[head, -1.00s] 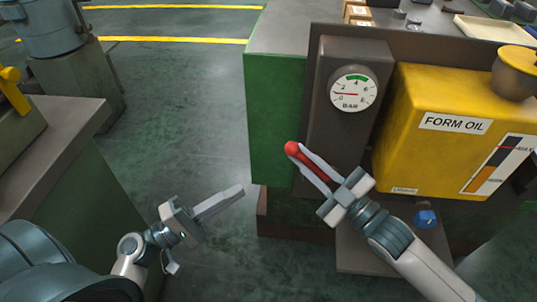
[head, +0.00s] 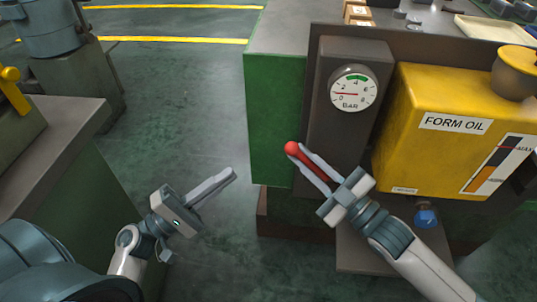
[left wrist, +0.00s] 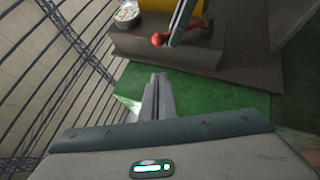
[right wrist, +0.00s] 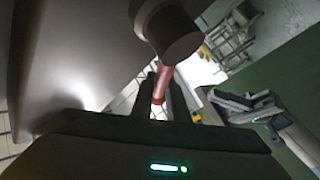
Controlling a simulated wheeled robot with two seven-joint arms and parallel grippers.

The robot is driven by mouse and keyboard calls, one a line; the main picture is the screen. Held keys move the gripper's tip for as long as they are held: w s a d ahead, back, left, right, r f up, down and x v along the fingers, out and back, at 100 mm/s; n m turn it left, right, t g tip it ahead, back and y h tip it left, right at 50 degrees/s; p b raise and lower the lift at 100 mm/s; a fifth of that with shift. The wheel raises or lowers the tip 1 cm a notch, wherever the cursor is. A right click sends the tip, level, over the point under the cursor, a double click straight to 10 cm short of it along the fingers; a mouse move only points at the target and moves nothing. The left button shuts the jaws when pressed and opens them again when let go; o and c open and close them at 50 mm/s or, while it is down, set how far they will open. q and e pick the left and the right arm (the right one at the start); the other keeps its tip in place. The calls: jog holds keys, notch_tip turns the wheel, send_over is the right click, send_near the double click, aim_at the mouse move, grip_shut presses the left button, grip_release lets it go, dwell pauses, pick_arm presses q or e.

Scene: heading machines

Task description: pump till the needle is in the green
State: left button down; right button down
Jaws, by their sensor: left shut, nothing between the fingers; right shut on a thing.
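The pressure gauge (head: 353,90), marked BAR, has a white dial with a green band (head: 355,78) at the top around 4. Its red needle points left, between 0 and 2, below the band. It also shows, small, in the left wrist view (left wrist: 127,14). My right gripper (head: 312,168) is shut on the red pump lever, with its round red knob (head: 292,148) sticking out past the fingertips. The red lever (right wrist: 162,85) shows between the fingers in the right wrist view. My left gripper (head: 232,172) is shut and empty, left of the pump, over the floor.
A yellow FORM OIL tank (head: 425,150) stands right of the gauge column. A green machine side (head: 274,125) stands left of the column. A grey bench (head: 45,160) is at the left. Open floor (head: 185,110) lies between them. A blue knob (head: 426,218) sits below the tank.

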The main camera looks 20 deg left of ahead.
pick_arm(q)
jog(key=s+d+x, duration=0.1)
jog(key=d+x, duration=0.1)
jog(key=x, duration=0.9)
jog(key=shift+s+r, duration=0.25)
jog(key=shift+r, duration=0.2)
jog(key=shift+d, duration=0.1)
pick_arm(e)
jog(key=shift+s, duration=0.1)
pick_arm(q)
jog(key=shift+d+r, duration=0.75)
jog(key=shift+d, duration=0.15)
pick_arm(e)
jog(key=shift+s+a+f, duration=0.1)
jog(key=shift+f, duration=0.05)
jog(key=c, duration=1.8)
grip_release()
jog(key=shift+c, duration=0.2)
jog(key=shift+o, duration=0.5)
